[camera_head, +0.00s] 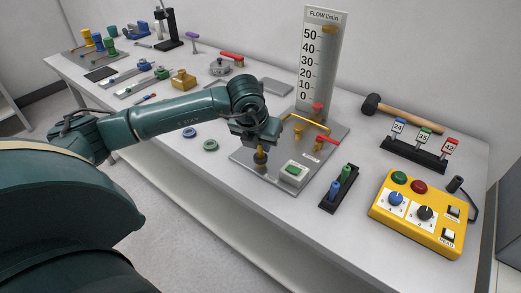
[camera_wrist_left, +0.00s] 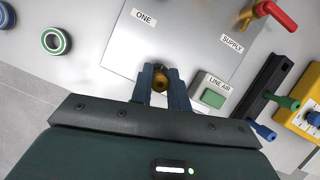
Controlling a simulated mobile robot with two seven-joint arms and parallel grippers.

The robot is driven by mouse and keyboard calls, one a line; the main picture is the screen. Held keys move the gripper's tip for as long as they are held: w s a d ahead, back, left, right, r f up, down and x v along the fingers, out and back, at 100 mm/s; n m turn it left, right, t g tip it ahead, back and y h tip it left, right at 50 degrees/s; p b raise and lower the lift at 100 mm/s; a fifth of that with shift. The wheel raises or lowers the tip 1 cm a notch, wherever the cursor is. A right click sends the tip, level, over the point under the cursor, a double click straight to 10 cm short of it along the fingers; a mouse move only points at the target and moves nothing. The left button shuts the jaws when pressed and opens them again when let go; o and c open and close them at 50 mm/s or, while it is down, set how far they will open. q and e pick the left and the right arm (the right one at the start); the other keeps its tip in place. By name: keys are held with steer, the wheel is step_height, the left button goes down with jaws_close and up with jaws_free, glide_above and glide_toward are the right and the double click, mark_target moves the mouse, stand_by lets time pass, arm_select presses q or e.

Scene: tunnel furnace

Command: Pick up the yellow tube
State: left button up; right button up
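My left gripper (camera_head: 259,146) points down over the near left part of a grey metal plate (camera_head: 246,165). A yellow-brown round piece (camera_wrist_left: 160,78) is between its two fingertips in the left wrist view. The fingers are about as far apart as this piece is wide; I cannot tell whether they touch it. I cannot tell whether it is the yellow tube. A yellow cylinder (camera_head: 87,36) stands among blue and green ones at the table's far left. My right gripper is not in view.
A green-button box (camera_head: 294,173) is on the plate beside the gripper, with a yellow fitting and red lever (camera_head: 316,126) behind. The flow scale board (camera_head: 321,70) stands at the back. A black holder with blue and green pieces (camera_head: 340,187) and a yellow control box (camera_head: 417,214) are right.

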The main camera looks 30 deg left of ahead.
arm_select(q)
jaws_close()
steer(key=shift+r, duration=0.15)
